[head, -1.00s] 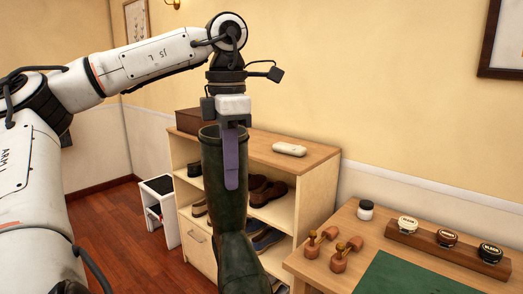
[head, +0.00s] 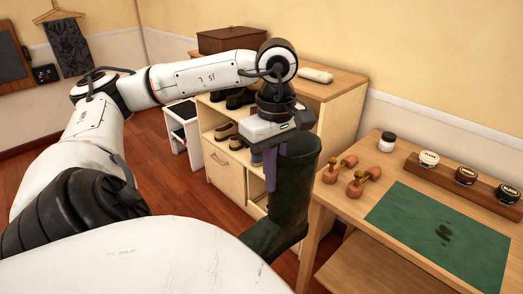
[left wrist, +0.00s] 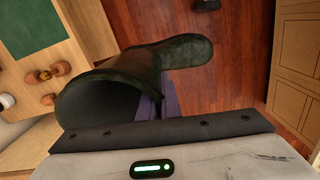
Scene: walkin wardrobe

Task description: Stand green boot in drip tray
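The green boot (head: 294,190) hangs in the air left of the workbench, its shaft upright and open at the top. Its toe points toward the lower left of the head view. My left gripper (head: 271,168) is shut on the upper shaft, with a purple finger along the boot's side. In the left wrist view the open boot top (left wrist: 105,108) faces the camera and the foot (left wrist: 185,52) lies beyond, above the wooden floor. I cannot make out a drip tray in either view. My right gripper is out of view.
The workbench (head: 330,193) is close right of the boot, with a green mat (head: 440,235), wooden-handled tools (head: 365,180) and polish jars (head: 428,158). A shoe shelf (head: 345,115) stands behind. A white stand (head: 183,115) is left of it. Wooden floor (head: 165,180) is open at left.

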